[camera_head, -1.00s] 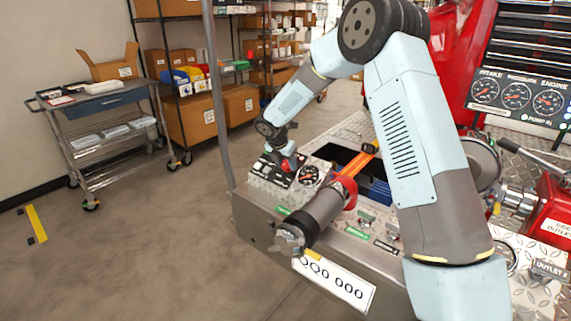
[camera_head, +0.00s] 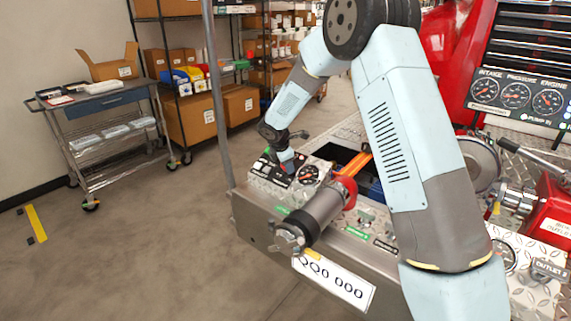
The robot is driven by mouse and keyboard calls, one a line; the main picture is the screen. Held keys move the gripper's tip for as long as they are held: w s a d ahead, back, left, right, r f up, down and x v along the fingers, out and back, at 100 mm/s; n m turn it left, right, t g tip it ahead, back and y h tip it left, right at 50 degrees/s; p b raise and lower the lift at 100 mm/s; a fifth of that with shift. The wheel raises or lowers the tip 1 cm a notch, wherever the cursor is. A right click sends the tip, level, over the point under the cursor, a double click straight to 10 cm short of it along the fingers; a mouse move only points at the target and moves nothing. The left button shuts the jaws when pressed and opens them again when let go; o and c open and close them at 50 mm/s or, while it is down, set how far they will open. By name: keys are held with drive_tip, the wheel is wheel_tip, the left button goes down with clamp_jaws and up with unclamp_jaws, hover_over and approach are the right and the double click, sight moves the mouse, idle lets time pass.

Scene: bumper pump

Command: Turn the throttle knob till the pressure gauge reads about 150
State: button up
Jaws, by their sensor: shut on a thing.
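The pressure gauge (camera_head: 516,96) is the middle dial of the black panel at the upper right, between the intake and engine dials. It has a dark face and a reddish needle; its figures are too small to read.
A small round gauge (camera_head: 308,174) sits just right of the knob. A thick grey nozzle (camera_head: 318,212) lies in front of it. My arm arches over the bumper (camera_head: 262,225) and hides part of its deck. A steel cart (camera_head: 105,120) stands apart at the left; the floor between is clear.

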drive_tip(key=m, duration=0.4)
drive_tip(key=shift+a+t, duration=0.25)
drive_tip(key=shift+t, duration=0.05)
drive_tip(key=m, duration=0.5)
drive_tip(key=shift+s+m+t, duration=0.1)
drive_tip(key=shift+m+t, duration=0.3)
drive_tip(key=m, duration=0.5)
drive_tip(key=shift+a+m+h, duration=0.1)
drive_tip(key=shift+m+h, duration=0.2)
drive_tip(key=shift+h, duration=0.1)
drive_tip(key=shift+m+h, duration=0.3)
drive_tip(key=shift+m, duration=2)
drive_tip(key=o, duration=1.1)
drive_tip(key=shift+c, duration=0.2)
